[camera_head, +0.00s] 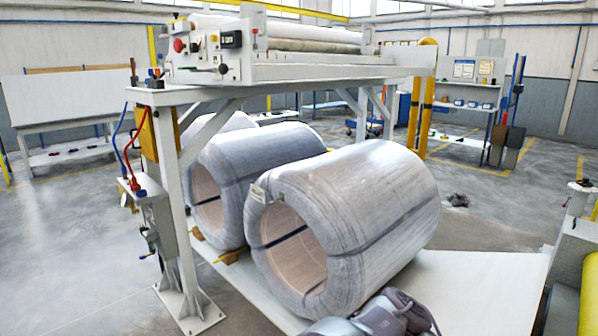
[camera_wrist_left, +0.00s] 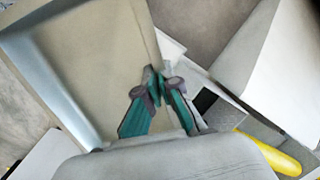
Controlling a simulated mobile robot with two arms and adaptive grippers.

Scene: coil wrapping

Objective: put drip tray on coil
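Three large grey-white wrapped coils are in the head view. The nearest coil (camera_head: 350,215) lies on its side on a pale platform (camera_head: 470,275), its open bore facing lower left. A dark strap runs around it. A second coil (camera_head: 235,175) lies behind it, and a third (camera_head: 230,122) is partly hidden. In the left wrist view my left gripper (camera_wrist_left: 158,78) has its green fingertips close together at the edge of a beige, shallow tray-like piece (camera_wrist_left: 85,60) with a pale rim. This may be the drip tray; whether it is gripped is unclear. My right gripper is out of view.
A white machine frame (camera_head: 180,200) with a control box (camera_head: 205,50) stands over the coils. A yellow post (camera_head: 423,95) and a shelf bench (camera_head: 465,110) stand behind. A yellow roll (camera_head: 588,295) is at the right edge. The floor at left is open.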

